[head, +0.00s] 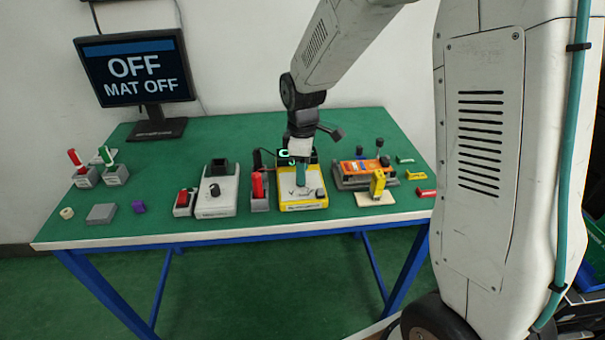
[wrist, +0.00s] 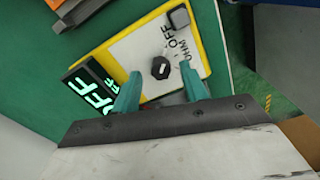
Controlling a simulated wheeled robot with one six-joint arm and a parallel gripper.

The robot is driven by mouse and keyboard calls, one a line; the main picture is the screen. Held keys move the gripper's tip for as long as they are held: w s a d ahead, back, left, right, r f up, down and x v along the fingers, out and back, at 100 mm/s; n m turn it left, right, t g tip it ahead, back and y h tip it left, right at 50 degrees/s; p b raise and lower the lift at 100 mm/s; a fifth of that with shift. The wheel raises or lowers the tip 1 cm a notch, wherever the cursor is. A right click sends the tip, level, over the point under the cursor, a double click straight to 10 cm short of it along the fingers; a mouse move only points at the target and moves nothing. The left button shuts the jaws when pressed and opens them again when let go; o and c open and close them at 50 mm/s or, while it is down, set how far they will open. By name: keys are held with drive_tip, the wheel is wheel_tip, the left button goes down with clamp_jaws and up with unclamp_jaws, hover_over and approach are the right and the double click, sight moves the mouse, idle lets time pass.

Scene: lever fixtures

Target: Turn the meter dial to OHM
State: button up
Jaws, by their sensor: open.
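The meter is a yellow-rimmed box with a white face (head: 290,205), on the right half of the bench; it also shows in the wrist view (wrist: 138,50). Its black dial (wrist: 161,68) sits on the face near the printed OFF and OHM labels. The meter's display (wrist: 90,88) shows green letters reading OFF. My gripper (wrist: 161,88) is open, its teal fingertips apart on either side of the dial's near edge. I cannot tell whether they touch it. In the head view my gripper (head: 300,172) is over the meter and hides the dial.
A dark square knob (wrist: 179,18) stands at the meter's corner. A red-handled lever (head: 258,186) is close left of the meter. An orange device (head: 362,172) and yellow lever (head: 378,183) are at right. A monitor (head: 136,68) reads OFF, MAT OFF.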

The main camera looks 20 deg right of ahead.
drive_tip(key=shift+f, duration=1.05)
clamp_jaws()
drive_tip(key=shift+m, duration=0.4)
drive_tip(key=m, duration=0.3)
drive_tip(key=shift+m, duration=0.4)
drive_tip(key=shift+s+a+m, duration=0.1)
drive_tip(key=shift+m, duration=2)
unclamp_jaws()
